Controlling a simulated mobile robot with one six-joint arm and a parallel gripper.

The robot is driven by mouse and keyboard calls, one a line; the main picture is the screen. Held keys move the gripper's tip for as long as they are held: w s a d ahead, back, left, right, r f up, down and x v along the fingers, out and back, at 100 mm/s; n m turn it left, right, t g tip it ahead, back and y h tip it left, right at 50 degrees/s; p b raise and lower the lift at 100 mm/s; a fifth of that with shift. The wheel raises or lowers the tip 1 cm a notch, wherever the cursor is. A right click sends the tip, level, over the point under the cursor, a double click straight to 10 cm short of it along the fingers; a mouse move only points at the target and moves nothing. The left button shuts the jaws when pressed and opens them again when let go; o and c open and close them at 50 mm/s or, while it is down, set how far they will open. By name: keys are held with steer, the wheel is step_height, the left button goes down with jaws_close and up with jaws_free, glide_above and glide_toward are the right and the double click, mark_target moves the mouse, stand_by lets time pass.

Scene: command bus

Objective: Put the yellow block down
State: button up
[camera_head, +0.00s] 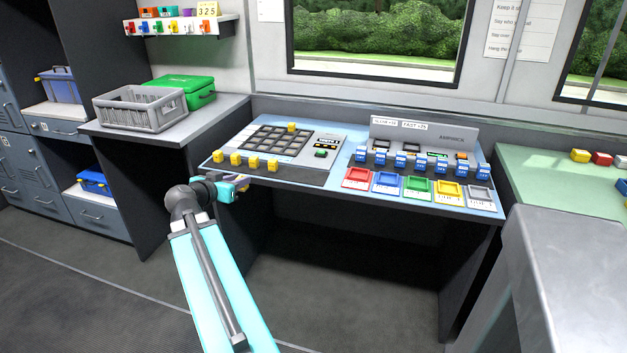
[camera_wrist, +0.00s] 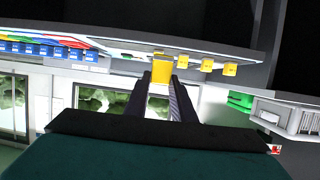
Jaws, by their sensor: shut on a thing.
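My gripper (camera_head: 241,182) is at the front left edge of the desk, just below the front row of yellow blocks. In the wrist view, which is turned upside down, its two dark fingers are shut on a yellow block (camera_wrist: 162,69) at their tips. The held block is mostly hidden in the head view. Several other yellow blocks (camera_head: 236,160) stand in a row along the panel's front strip; some also show in the wrist view (camera_wrist: 208,65). One more yellow block (camera_head: 291,127) sits at the back of the dark grid board (camera_head: 262,148).
Right of the grid, blue tagged blocks (camera_head: 401,161) stand behind a row of coloured trays, including a red one (camera_head: 357,179). A grey crate (camera_head: 139,119) and a green case (camera_head: 191,88) are on the left counter. The desk's front edge (camera_head: 330,190) lies close to my gripper.

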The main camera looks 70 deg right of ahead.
steer(key=s+d+m+g, duration=0.3)
steer(key=s+d+g, duration=0.1)
steer(key=s, duration=0.8)
steer(key=shift+s+d+r+m+g+y+b, duration=0.2)
steer(key=shift+d+r+m+g+y+b, duration=0.15)
steer(key=shift+d, duration=0.5)
steer(key=shift+d, duration=0.15)
steer(key=s+d, duration=0.1)
steer(key=d, duration=0.4)
steer(key=s+d+f+p, duration=0.1)
steer(key=d, duration=0.4)
steer(key=s+d, duration=0.1)
steer(key=d, duration=0.4)
steer(key=shift+d+f+p, duration=0.2)
steer(key=shift+f+p, duration=0.1)
steer(key=shift+p, duration=0.05)
steer(key=shift+f, duration=1.75)
steer(key=shift+w+f, duration=0.1)
steer(key=shift+f, duration=0.05)
steer(key=o, duration=1)
